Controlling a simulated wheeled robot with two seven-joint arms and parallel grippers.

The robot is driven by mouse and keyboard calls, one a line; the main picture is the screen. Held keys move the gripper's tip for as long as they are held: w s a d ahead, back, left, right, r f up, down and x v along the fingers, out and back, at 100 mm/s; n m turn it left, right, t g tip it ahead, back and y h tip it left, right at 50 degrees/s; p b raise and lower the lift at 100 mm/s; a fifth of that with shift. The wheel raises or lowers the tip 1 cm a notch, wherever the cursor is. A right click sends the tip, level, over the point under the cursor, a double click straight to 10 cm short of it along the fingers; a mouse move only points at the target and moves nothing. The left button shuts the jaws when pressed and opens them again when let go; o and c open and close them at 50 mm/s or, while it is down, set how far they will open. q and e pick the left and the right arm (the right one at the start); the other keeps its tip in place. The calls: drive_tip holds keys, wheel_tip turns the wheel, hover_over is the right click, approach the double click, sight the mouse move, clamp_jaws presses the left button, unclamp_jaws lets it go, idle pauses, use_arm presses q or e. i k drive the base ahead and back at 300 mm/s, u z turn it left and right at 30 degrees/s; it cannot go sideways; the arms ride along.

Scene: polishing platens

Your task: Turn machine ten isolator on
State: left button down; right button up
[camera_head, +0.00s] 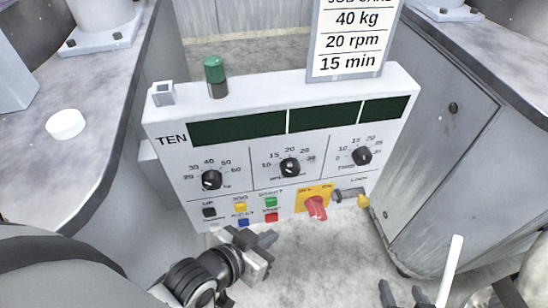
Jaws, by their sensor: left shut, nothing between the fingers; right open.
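The machine panel marked TEN (172,139) faces me. Its isolator is a red rotary knob (316,207) on a yellow plate (300,203) at the lower right of the panel, with OFF at the upper left and ON at the upper right. The knob's exact pointing is too small to tell. A yellow padlock (363,201) hangs by a grey hasp (348,194) just right of the plate, under the word LOCK. My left gripper (266,242) is shut and empty, below and left of the knob, apart from it. My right gripper (403,296) is open at the bottom edge, partly cut off.
The panel has three black dials (290,167), dark displays (237,129), small coloured buttons (271,202) and a green lamp (215,70). A job card (352,40) stands behind. Grey benches flank it; a white puck (65,124) lies left. A white rod (449,270) rises at lower right.

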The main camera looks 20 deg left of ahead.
sight(314, 204)
drive_tip(key=u, duration=0.05)
drive_tip(key=k, duration=0.95)
drive_tip(key=u, duration=1.4)
drive_tip(key=i, duration=0.35)
drive_tip(key=z, duration=0.4)
